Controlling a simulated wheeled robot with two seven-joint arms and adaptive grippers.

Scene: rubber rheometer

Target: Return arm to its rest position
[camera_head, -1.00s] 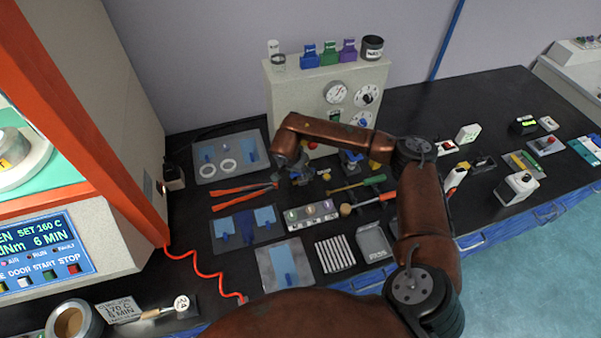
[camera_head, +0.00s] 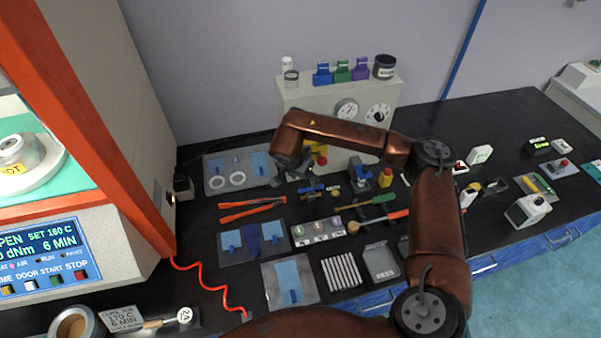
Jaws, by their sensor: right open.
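My right arm (camera_head: 438,220) is copper-brown and reaches in from the bottom right, bending left over the black bench. Its gripper (camera_head: 300,178) hangs at the arm's left end, over the bench behind the orange-handled tongs (camera_head: 252,208). The gripper is small and partly hidden by the wrist, but it looks open with nothing held in it. My left gripper is not in view.
The rheometer (camera_head: 45,240), with its orange frame and lit panel, stands at the left. A grey gauge cabinet (camera_head: 300,98) stands behind my arm. Trays, tools and a mallet (camera_head: 380,220) crowd the bench (camera_head: 455,125), which has bare room at the back right.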

